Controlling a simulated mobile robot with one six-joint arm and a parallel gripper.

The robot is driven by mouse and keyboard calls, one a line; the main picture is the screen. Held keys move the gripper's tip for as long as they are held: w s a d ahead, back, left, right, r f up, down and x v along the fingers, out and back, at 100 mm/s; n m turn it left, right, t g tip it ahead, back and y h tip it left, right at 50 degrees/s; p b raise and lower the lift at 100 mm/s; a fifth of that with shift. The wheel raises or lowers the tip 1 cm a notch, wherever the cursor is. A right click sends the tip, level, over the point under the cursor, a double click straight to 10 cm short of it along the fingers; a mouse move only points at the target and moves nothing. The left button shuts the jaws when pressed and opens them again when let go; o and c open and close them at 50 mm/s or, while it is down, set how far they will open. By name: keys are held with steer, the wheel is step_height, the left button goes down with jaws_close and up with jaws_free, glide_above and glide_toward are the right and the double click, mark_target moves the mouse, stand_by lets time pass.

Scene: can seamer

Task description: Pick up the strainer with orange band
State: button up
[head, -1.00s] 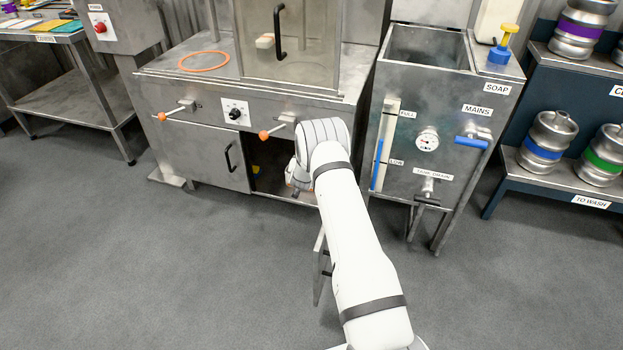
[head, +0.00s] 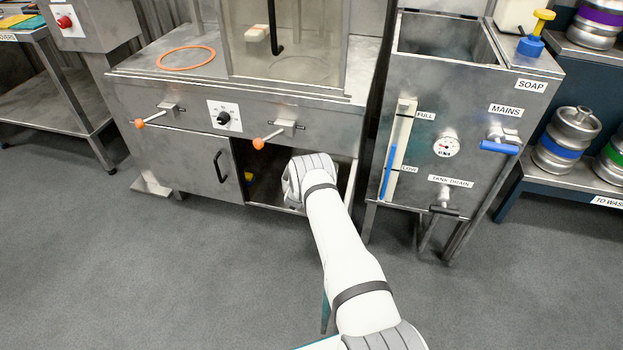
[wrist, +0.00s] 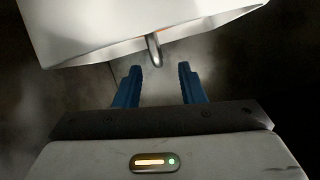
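No strainer with an orange band can be made out in either view. My gripper (wrist: 159,72) is open, with two blue fingers apart in the wrist view. A rounded metal peg or handle end (wrist: 154,50) shows just beyond and between the fingertips, below a large pale, bright surface (wrist: 140,25). I cannot tell what this pale thing is, or whether the peg touches a finger. In the head view my arm reaches into the open, dark cupboard (head: 268,165) under the steel machine, and my gripper is hidden there.
A small yellow thing (head: 248,176) shows inside the cupboard. Orange-knobbed levers (head: 259,143) stick out above the opening. An orange ring (head: 186,57) lies on the machine's top. The steel tank (head: 470,100) stands to the right. The grey floor (head: 180,270) in front is clear.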

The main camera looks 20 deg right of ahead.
steer(key=b+x, duration=0.2)
steer(key=x, duration=0.2)
steer(key=shift+d+f+b, duration=0.1)
steer(key=shift+b, duration=0.25)
steer(key=shift+w+d+f+b, duration=0.1)
steer(key=shift+w+d+b, duration=0.25)
steer(key=shift+w, duration=0.25)
steer(key=shift+c, duration=0.4)
jaws_close()
